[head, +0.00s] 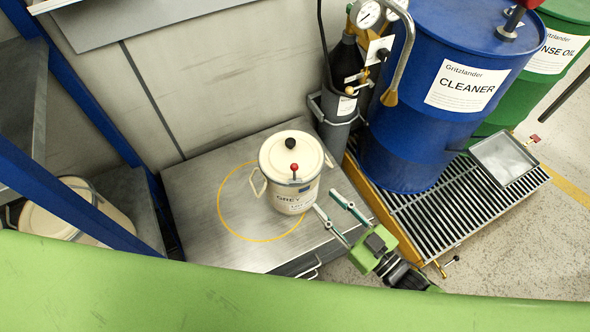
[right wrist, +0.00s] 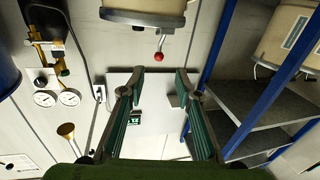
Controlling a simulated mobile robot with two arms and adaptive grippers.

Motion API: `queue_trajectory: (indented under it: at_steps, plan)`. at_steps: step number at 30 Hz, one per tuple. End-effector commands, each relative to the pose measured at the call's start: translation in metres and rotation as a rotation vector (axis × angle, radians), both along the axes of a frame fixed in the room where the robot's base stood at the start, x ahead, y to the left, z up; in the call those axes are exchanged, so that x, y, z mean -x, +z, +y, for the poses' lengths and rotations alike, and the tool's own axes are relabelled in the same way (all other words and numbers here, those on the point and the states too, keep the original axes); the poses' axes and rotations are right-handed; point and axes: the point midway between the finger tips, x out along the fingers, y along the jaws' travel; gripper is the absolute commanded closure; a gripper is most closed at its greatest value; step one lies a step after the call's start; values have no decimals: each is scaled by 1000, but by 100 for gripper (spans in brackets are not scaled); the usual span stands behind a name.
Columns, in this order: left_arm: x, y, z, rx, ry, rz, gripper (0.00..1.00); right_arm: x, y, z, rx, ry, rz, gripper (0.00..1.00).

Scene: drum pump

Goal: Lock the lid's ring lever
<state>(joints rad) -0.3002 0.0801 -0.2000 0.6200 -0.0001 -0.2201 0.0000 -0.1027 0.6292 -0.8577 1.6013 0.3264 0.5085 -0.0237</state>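A cream pail (head: 292,197) labelled GREY stands on the metal bench, with its cream lid (head: 284,150) on top and a black knob (head: 290,142) on the lid. The ring lever shows as a red ball (head: 294,170) on a short dark stem at the lid's front rim. It sticks out from the rim. My right gripper (head: 327,202) is open and empty, just right of the pail and apart from it. In the right wrist view the red ball (right wrist: 160,57) lies beyond the gap between the open fingers (right wrist: 160,80). My left gripper is out of view.
A gas cylinder with gauges (head: 348,75) and the blue CLEANER drum (head: 435,90) stand at right. A blue-framed shelf (head: 85,120) with another pail (head: 75,210) is at left.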

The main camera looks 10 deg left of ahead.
Motion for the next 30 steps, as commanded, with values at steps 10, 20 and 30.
queue_trajectory:
  at_steps: [10, 20, 30]
  plan:
    - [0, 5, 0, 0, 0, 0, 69, -44, 3, 46, -2, -1, -3, 69]
    - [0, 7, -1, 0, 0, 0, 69, -84, 1, 88, 1, -2, -1, 69]
    - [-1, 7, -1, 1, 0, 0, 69, -93, 0, 98, 4, -1, 1, 69]
